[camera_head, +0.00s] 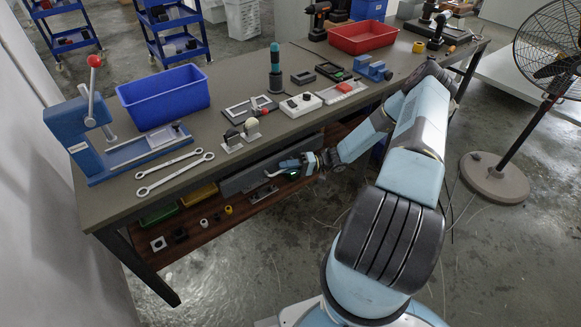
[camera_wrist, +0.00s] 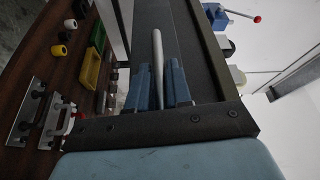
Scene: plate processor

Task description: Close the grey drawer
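The grey drawer (camera_head: 240,181) hangs under the workbench top, and its long front panel faces the open floor. In the wrist view the grey drawer panel (camera_wrist: 190,35) runs beside my fingers. A pale bar handle (camera_wrist: 157,45) stands between the two blue fingers of my gripper (camera_wrist: 158,85), with hardly any gap on either side, so the gripper looks shut on it. In the head view my gripper (camera_head: 290,164) is at the drawer front, and part of the pale handle (camera_head: 271,173) shows beside it. How far the drawer stands out is hard to tell.
The workbench (camera_head: 110,207) carries a blue bin (camera_head: 165,97), a red tray (camera_head: 363,38), wrenches and several tools. A lower wooden shelf (camera_head: 210,227) holds green and yellow bins and small parts. A fan (camera_head: 497,178) stands at the right on the floor.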

